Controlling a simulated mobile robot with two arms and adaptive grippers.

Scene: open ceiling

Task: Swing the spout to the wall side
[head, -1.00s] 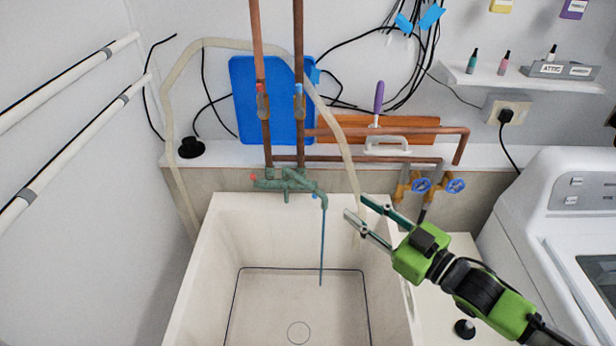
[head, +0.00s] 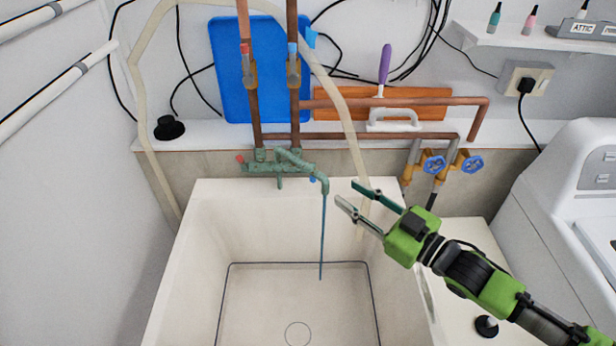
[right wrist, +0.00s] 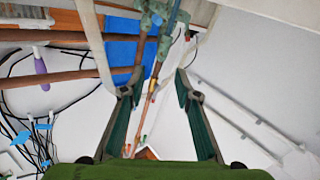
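The green spout (head: 304,166) runs from the tap body (head: 272,164) at the sink's back edge toward the right. Its tip is over the basin and a thin blue stream (head: 322,235) hangs from it. My right gripper (head: 346,194) is open and empty, just right of the spout tip and apart from it. In the right wrist view its two fingers (right wrist: 155,85) are spread, with the green tap (right wrist: 155,12) beyond them at the top. The left gripper is not in view.
The white sink (head: 170,290) has high walls. Copper pipes (head: 294,105) rise behind the tap. A pale hose (head: 350,130) arches down right of the spout. Blue-handled valves (head: 434,166) and a washing machine (head: 560,215) stand to the right.

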